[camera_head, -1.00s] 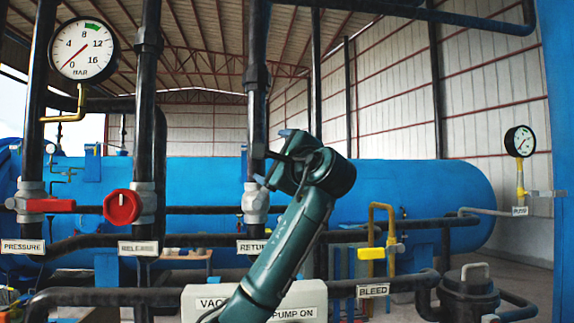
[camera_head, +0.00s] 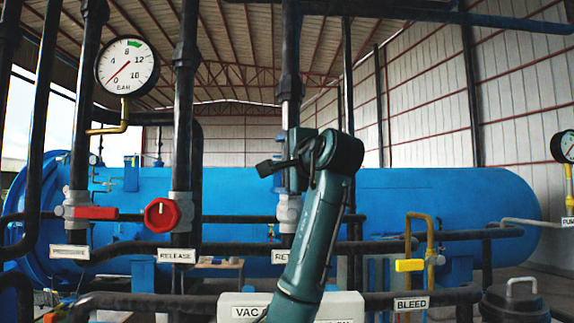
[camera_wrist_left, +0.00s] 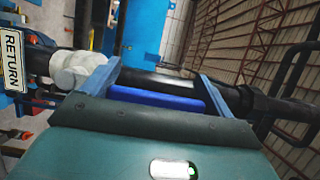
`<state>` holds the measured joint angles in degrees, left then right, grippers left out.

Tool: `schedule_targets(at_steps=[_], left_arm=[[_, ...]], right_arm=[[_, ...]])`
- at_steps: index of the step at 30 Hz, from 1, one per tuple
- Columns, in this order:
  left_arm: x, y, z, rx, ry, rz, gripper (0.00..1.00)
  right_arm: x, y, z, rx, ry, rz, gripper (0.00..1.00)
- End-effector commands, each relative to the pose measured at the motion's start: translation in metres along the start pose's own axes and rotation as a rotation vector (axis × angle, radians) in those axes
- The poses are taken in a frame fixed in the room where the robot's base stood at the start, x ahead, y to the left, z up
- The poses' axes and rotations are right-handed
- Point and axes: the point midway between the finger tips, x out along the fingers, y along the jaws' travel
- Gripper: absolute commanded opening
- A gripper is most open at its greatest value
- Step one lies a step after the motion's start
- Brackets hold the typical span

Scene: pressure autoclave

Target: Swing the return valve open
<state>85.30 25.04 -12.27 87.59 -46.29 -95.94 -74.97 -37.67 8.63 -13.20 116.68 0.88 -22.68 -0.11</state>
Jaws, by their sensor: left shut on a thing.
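The return valve (camera_head: 289,212) is a pale fitting on a dark vertical pipe in the head view, above a partly covered RETURN label (camera_head: 281,257). In the wrist view the valve (camera_wrist_left: 72,68) is at left beside its RETURN label (camera_wrist_left: 12,60). Its blue handle (camera_wrist_left: 160,99) lies between the two fingers of my left gripper (camera_wrist_left: 155,85), which is shut on it, in front of the pipe. In the head view my left gripper (camera_head: 300,160) is at the pipe just above the valve body and hides the handle. My right gripper is not in view.
A red round release knob (camera_head: 161,215) and a red pressure handle (camera_head: 96,213) are to the left. A yellow bleed handle (camera_head: 409,265) is to the right. A pressure gauge (camera_head: 127,66) hangs at upper left. The big blue vessel (camera_head: 420,205) lies behind the pipes.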

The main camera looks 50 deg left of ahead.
Motion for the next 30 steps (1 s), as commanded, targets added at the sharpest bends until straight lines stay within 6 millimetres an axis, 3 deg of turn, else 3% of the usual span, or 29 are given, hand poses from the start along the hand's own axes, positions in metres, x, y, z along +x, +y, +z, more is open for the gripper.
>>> schedule_targets(at_steps=[10,11,13,23,30], left_arm=[[0.0,0.001,0.002,-0.016,-0.003,0.008,0.45],[0.0,0.001,0.002,-0.015,-0.003,0.008,0.89],[0.0,0.001,0.002,-0.014,-0.003,0.007,0.94],[-0.005,0.001,0.001,-0.01,0.0,0.004,0.95],[-0.047,0.003,0.0,-0.012,0.003,0.003,0.95]], right_arm=[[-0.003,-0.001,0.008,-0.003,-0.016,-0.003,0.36],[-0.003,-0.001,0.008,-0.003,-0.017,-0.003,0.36],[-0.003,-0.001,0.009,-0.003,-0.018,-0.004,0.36],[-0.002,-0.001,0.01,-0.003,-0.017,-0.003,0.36],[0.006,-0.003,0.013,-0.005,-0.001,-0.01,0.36]])
